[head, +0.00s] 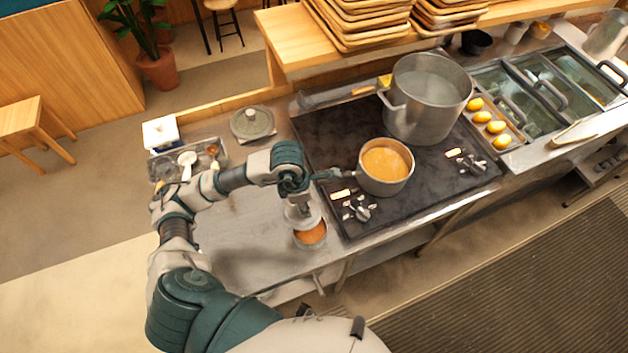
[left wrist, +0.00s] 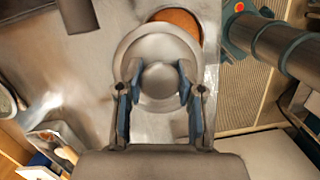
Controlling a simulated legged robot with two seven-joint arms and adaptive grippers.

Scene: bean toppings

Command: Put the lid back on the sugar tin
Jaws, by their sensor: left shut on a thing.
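The sugar tin (head: 311,236) stands open on the steel counter, left of the stove's front corner, with orange-brown contents showing. The metal lid (head: 299,218) is above the tin, offset toward the back, and covers part of its opening from view. My left gripper (head: 301,204) is shut on the lid's knob. In the left wrist view the lid (left wrist: 158,47) is a round silver disc with its knob between the fingers. The tin's brown contents (left wrist: 181,19) show past its edge. The gap between lid and tin is hard to judge. My right gripper is not in view.
A saucepan of orange food (head: 386,168) and a large pot (head: 427,98) stand on the black stove (head: 335,135) to the right. The counter left of the tin is clear.

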